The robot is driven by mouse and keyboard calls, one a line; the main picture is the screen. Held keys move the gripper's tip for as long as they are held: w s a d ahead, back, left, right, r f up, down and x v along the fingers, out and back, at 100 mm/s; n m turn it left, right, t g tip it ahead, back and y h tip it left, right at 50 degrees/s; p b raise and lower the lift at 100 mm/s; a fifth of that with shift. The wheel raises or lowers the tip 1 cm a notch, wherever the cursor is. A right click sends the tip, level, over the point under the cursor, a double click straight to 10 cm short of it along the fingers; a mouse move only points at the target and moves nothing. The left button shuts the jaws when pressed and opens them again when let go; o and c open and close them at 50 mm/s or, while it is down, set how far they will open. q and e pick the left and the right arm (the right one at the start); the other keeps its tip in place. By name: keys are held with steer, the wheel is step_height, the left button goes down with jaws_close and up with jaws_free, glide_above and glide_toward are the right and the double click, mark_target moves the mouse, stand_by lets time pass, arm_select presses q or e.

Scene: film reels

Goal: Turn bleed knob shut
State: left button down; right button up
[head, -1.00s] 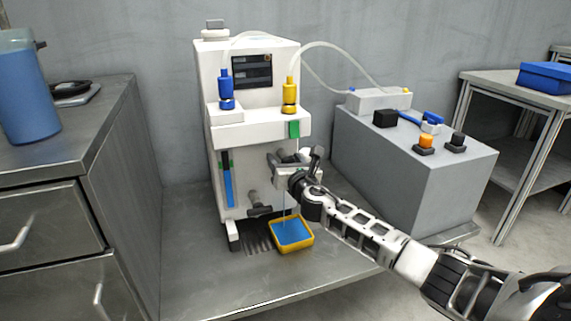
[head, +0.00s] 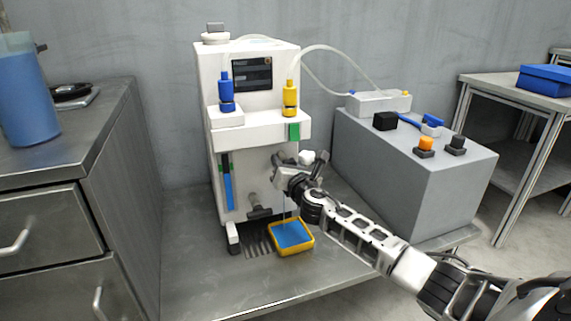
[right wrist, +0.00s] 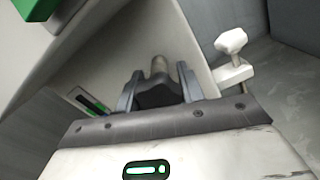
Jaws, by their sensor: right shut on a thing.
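A white machine (head: 258,128) stands on the metal bench. My right gripper (head: 285,172) is at its front, right of centre. In the right wrist view, the two fingers (right wrist: 158,88) are shut on a dark knob (right wrist: 158,97) on a short pale stem (right wrist: 159,64); it appears to be the bleed knob. In the head view my gripper hides this knob. A thin stream runs below the gripper into a yellow tray (head: 272,250) holding blue liquid (head: 291,234). My left gripper is out of view.
A white knob (right wrist: 231,41) sits close beside the gripper. A dark-handled tap (head: 260,212) is at the machine's lower front. A grey box (head: 425,190) with buttons stands at right, near my arm. The bench front (head: 215,290) is clear.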

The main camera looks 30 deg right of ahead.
steer(key=m, duration=0.6)
steer(key=shift+a+m, duration=0.1)
steer(key=shift+m, duration=0.2)
steer(key=m+p, duration=0.1)
steer(key=m, duration=0.5)
steer(key=shift+r, duration=0.1)
steer(key=m, duration=0.3)
steer(key=shift+r+m+p, duration=0.1)
steer(key=shift+m+p, duration=0.7)
steer(key=shift+m, duration=0.8)
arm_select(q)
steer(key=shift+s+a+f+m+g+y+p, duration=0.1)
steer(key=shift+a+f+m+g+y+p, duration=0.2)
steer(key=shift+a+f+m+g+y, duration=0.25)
arm_select(e)
steer(key=shift+m, duration=0.9)
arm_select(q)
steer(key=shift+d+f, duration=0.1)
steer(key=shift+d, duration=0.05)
arm_select(e)
steer(key=o, duration=1)
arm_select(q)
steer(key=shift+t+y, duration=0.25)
